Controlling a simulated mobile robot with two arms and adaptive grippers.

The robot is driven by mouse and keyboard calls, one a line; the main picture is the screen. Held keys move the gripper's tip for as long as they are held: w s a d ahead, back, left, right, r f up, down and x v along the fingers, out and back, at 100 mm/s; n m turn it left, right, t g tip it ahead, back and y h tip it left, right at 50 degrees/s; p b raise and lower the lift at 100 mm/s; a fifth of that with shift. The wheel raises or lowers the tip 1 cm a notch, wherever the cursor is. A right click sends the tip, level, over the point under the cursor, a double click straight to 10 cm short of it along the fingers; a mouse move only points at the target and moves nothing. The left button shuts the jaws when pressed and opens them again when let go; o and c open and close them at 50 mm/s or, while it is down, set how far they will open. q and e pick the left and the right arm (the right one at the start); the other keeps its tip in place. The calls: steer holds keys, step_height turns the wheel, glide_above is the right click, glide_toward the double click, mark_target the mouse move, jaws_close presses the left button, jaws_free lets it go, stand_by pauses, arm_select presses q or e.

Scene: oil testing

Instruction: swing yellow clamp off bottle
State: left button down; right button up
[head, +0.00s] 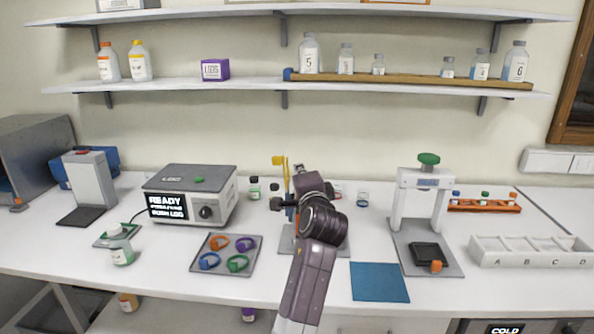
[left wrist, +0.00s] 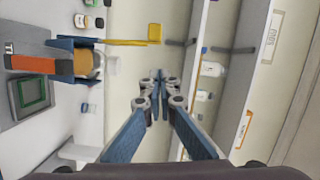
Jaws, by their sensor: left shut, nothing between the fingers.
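The yellow clamp (head: 280,161) stands up above the work stand at the middle of the counter in the head view. In the left wrist view the yellow clamp (left wrist: 130,42) is a long bar with a square pad at its end, reaching out from a blue holder (left wrist: 63,45). A tan-orange piece sits in that holder; I cannot tell whether it is the bottle. My left gripper (left wrist: 158,84) is shut and empty, beside the yellow bar and apart from it. In the head view my left arm hides most of the stand (head: 286,240). My right gripper is not in view.
A grey heater box (head: 190,190) and a tray of coloured rings (head: 226,268) are left of the stand. A blue mat (head: 379,282) and a white press (head: 405,200) are to its right. Shelves with bottles run along the wall behind.

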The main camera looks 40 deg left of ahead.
arm_select(q)
steer(key=shift+v, duration=1.2)
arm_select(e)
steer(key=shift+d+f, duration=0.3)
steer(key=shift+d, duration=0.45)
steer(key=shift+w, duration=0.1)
